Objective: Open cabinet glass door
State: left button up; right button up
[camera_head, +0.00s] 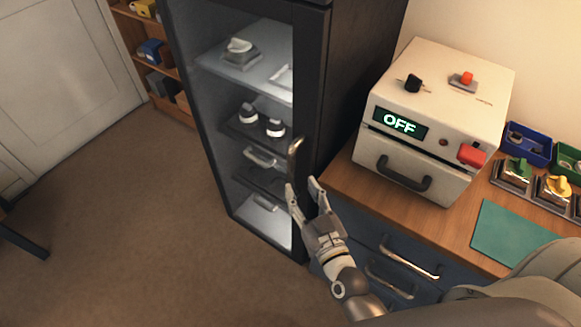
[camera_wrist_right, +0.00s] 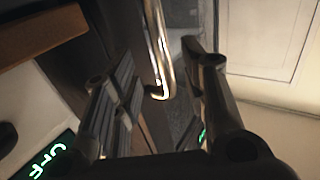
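The cabinet (camera_head: 312,90) is tall and dark-framed, with a glass door (camera_head: 215,130) that looks shut; shelves show through the glass. Its upright metal door handle (camera_head: 294,158) is on the right side of the door. My right gripper (camera_head: 303,186) is at the lower end of the handle, with its fingers apart. In the right wrist view the handle (camera_wrist_right: 158,50) runs down between the two open fingers, with a gap visible on both sides. I cannot tell if either finger touches it. My left gripper is not in view.
A white box (camera_head: 440,105) reading OFF stands on the wooden counter (camera_head: 350,190) right of the cabinet. Drawers with metal handles (camera_head: 410,262) are below. A green mat (camera_head: 515,235) and small bins (camera_head: 527,145) lie further right. The brown floor (camera_head: 130,230) left of the cabinet is clear.

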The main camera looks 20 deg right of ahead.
aim_at(293, 174)
jog(key=w, duration=0.7)
jog(key=shift+w+a+f+p, duration=0.1)
jog(key=shift+w+a+p, duration=0.15)
jog(key=shift+p, duration=0.15)
grip_shut()
